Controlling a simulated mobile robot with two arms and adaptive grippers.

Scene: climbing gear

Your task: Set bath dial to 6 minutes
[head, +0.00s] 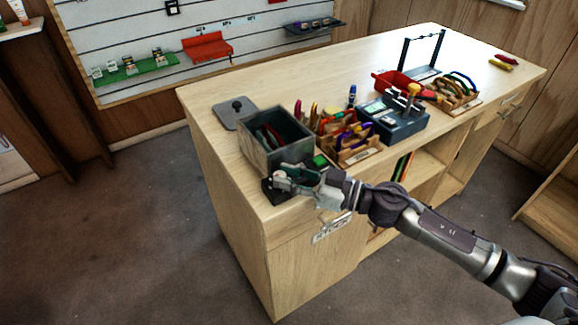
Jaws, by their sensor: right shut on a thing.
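The bath is a dark grey open tank (257,156) at the left front corner of the wooden counter, with dark red and dark items inside. A small black control box (270,193) sits at its front, by the counter's corner. My right gripper (283,179) reaches in from the right and is shut at this box, on the bath dial. The gripper covers the dial, so its pointer and minute marks cannot be read. A small green patch (320,161) shows just behind the gripper. My left gripper is not in view.
A grey lid with a knob (237,113) lies behind the tank. Wooden organisers with coloured gear (352,147), a blue-grey device (403,128) and a red tray (392,85) stand to the right.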

